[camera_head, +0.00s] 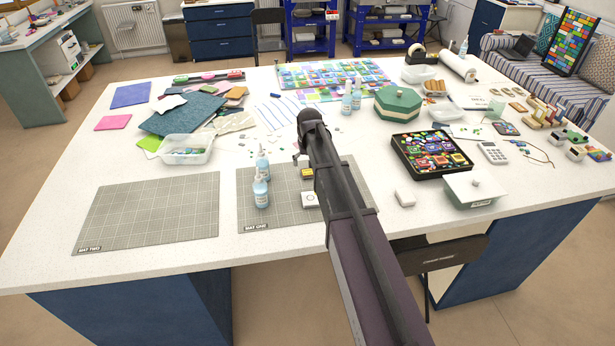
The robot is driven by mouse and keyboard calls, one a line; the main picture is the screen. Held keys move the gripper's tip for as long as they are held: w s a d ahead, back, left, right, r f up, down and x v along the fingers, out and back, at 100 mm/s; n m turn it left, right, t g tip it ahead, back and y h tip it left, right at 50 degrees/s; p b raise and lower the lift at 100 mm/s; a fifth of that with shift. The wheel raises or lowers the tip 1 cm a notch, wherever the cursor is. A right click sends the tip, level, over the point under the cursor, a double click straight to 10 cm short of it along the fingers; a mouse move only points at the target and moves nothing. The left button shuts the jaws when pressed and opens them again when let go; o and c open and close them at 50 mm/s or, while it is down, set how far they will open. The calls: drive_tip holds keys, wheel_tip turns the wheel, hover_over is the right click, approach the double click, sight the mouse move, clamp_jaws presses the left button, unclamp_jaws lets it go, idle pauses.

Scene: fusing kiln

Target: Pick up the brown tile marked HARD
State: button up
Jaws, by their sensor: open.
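A small brown-and-yellow block (307,174) lies on the grey cutting mat labelled MAT ONE (285,217), just left of my arm. It may be the brown tile; no HARD marking is readable at this size. My arm reaches over the mat from below. My gripper (298,158) is mostly hidden behind the arm; a small part shows just above and left of the block. It is open. Whether it touches the block cannot be told. A white square piece with a round mark (310,200) lies just in front of the block.
Two bottles (261,190) stand on the mat left of the block. A clear tub (186,149) is farther left. A black tray of colourful pieces (432,155) and a lidded box (473,190) are right of my arm. The mat labelled MAT TWO (150,212) is bare.

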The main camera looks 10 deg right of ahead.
sight(307, 172)
drive_tip(key=shift+f, duration=0.15)
drive_tip(key=shift+w+d+f+b, duration=0.1)
drive_tip(key=shift+w+f+b, duration=0.1)
drive_tip(key=shift+f+b, duration=0.65)
drive_tip(key=shift+w+a+f+b, duration=0.1)
drive_tip(key=shift+w+f+b, duration=0.05)
drive_tip(key=shift+f+b, duration=0.7)
drive_tip(key=shift+w+d+f+b, duration=0.1)
drive_tip(key=shift+w+f+b, duration=0.1)
drive_tip(key=shift+f+b, duration=0.6)
drive_tip(key=shift+r, duration=0.1)
drive_tip(key=c, duration=1.2)
